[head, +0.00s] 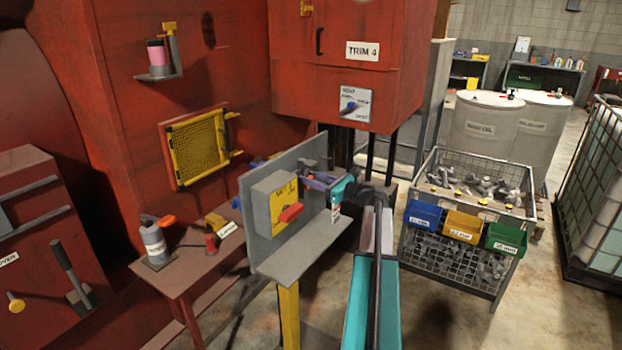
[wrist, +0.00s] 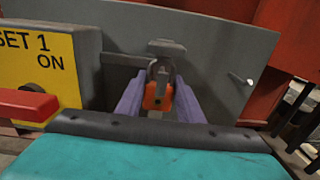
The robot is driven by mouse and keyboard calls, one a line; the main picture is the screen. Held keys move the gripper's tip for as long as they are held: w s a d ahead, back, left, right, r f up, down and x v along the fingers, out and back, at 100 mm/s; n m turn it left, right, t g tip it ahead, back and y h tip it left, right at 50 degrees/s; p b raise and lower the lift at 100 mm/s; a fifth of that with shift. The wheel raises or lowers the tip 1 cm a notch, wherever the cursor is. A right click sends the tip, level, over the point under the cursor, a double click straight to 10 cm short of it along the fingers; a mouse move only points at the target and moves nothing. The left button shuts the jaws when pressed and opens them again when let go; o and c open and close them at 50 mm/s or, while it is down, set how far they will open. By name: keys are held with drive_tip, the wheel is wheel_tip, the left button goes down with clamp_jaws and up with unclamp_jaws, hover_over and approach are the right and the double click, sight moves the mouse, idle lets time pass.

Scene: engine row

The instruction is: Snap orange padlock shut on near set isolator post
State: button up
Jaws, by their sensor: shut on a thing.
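The orange padlock (wrist: 157,100) is between the two purple fingers of my gripper (wrist: 158,99) in the wrist view. My gripper is shut on its body. Its shackle (wrist: 154,68) points up at the grey isolator post (wrist: 165,47); I cannot tell whether the shackle is around the post or only in front of it, or whether it is closed. The SET 1 isolator (wrist: 38,65) is at the left, with its red handle (wrist: 25,104) beside the ON mark. In the head view, my gripper (head: 318,181) is at the right of the isolator (head: 275,204); the padlock is hard to make out.
A grey panel (head: 258,240) with a shelf (head: 305,250) carries the isolator. A workbench (head: 185,262) with a bottle (head: 154,240) stands at the left. A red TRIM 4 cabinet (head: 350,60) hangs above. A wire cage with bins (head: 463,226) stands at the right.

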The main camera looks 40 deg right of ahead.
drive_tip(key=shift+f, duration=0.15)
drive_tip(key=o, duration=1.3)
drive_tip(key=b+v, duration=0.5)
drive_tip(key=v, duration=0.9)
drive_tip(key=shift+a, duration=0.1)
